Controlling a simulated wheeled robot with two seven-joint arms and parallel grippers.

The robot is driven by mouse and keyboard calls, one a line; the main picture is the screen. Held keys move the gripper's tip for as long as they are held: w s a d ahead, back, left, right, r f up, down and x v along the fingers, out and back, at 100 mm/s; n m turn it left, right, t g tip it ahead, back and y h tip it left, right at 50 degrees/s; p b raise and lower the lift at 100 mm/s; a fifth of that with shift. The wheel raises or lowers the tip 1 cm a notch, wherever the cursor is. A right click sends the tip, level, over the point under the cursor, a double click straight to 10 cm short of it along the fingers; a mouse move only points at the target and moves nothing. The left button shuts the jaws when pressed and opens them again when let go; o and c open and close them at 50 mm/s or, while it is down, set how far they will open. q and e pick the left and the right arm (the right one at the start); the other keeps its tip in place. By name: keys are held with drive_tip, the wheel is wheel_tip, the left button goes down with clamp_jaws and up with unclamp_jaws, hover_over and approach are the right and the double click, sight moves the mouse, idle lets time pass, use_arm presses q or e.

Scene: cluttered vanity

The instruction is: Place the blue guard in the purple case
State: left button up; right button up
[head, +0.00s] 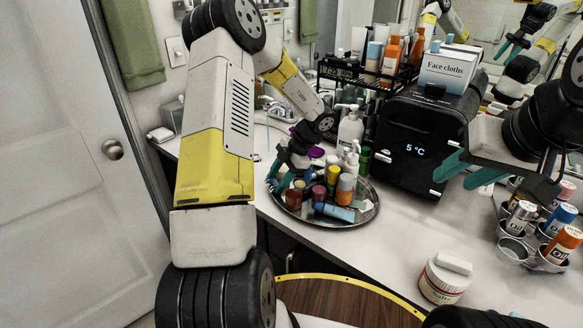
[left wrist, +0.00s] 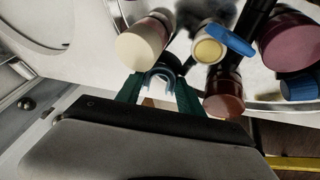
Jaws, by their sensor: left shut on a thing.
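My left gripper (head: 278,181) is at the left rim of the round metal tray (head: 345,221), among small bottles. In the left wrist view its teal fingers (left wrist: 158,92) are closed around a small, curved, pale-blue and dark piece, which looks like the blue guard (left wrist: 165,72). The guard cannot be made out in the head view. A purple item, likely the purple case (head: 316,152), lies on the counter behind the gripper, partly hidden by my arm; I cannot tell whether it is open. My right gripper (head: 459,178) is open and empty over the counter at right.
Bottles and a blue tube (head: 335,212) crowd the tray. Right are a can holder (head: 513,250) and a white jar (head: 444,279). The counter between tray and jar is clear.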

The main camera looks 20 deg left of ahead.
use_arm(q)
drive_tip(key=o, duration=1.3)
drive_tip(key=shift+r, duration=0.1)
